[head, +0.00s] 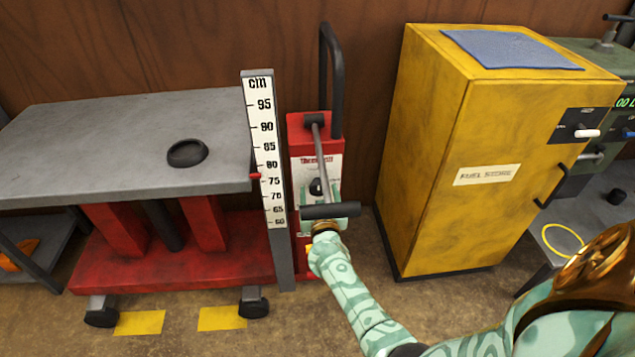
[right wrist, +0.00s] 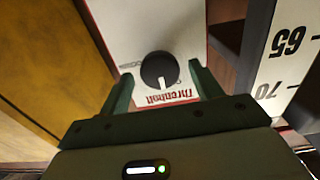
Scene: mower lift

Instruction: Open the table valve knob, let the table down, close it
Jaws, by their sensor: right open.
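The lift table (head: 110,130) has a grey top on a red frame at left in the head view. A small red pointer (head: 255,176) sits between 75 and 80 on the cm scale (head: 266,140). The black valve knob (head: 316,187) is on a white label on the red column. In the right wrist view the knob (right wrist: 157,68) has a white mark directed toward the lower edge of the picture. My right gripper (right wrist: 161,72) is open, with one finger on each side of the knob; contact is not visible. My left gripper is not in view.
A lever with a black crossbar (head: 330,211) hangs in front of the column, close over my right gripper. A black push handle (head: 333,80) rises behind. A yellow cabinet (head: 435,150) stands to the right. Yellow floor marks (head: 222,318) lie by the table's wheels.

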